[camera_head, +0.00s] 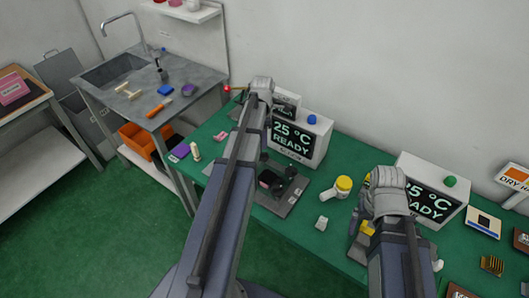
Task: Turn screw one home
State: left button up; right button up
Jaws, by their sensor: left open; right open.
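No screw can be made out clearly at this size. A dark fixture on a grey base plate (290,200) stands on the green table, partly hidden behind my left arm. A white box with a "25 °C READY" display (291,138) stands behind it. A second such box (432,190) stands to the right, partly covered by my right arm. My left gripper (258,88) is open, at the left box's upper left; its fingertips are hard to make out. My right gripper (366,218) is open in front of the right box, above yellow parts, and seems empty.
A yellow-capped white piece (338,187) and a small white block (321,223) lie between the arms. A red knob (227,89) shows left of my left gripper. A sink bench (130,90) stands at the left. Small panels (483,222) lie at the right.

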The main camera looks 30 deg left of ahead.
aim_at(263, 153)
pick_arm(q)
notch_tip(263, 153, down, 7)
jog(key=b, duration=0.6)
pick_arm(e)
notch_tip(263, 153, down, 7)
jog(key=shift+r, duration=0.1)
pick_arm(q)
grip_shut()
